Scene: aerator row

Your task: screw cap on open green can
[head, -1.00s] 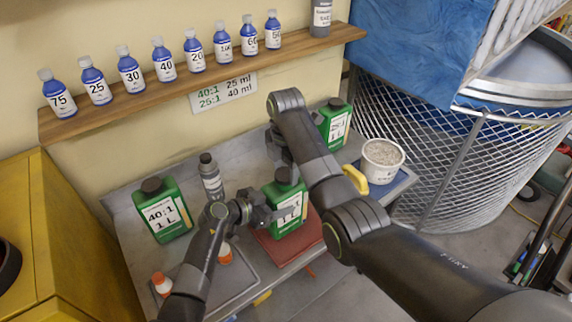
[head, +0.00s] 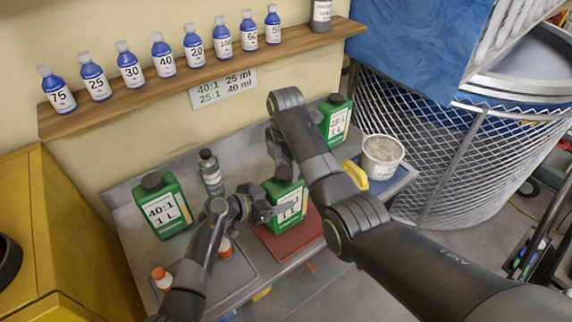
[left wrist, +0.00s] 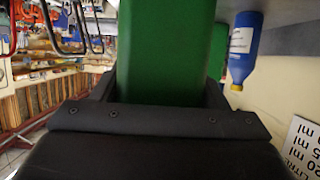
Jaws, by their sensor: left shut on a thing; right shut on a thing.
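The green can (head: 287,214) stands upright on a red mat (head: 312,238) in the middle of the bench. My left gripper (head: 270,208) is shut on its side from the left. In the left wrist view the can (left wrist: 165,55) fills the space between the jaws. My right gripper (head: 283,163) reaches down over the can's top and is shut on the dark cap (head: 284,173), at the can's mouth. The gripper and arm partly hide the cap, so whether its threads are engaged cannot be told.
Capped green cans stand at left (head: 162,207) and back right (head: 335,122). A grey bottle (head: 211,176) stands behind my left gripper. A grey tray (head: 246,285) holds orange-capped bottles. A white bucket (head: 383,158) is at right. A wall shelf (head: 190,78) carries blue bottles.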

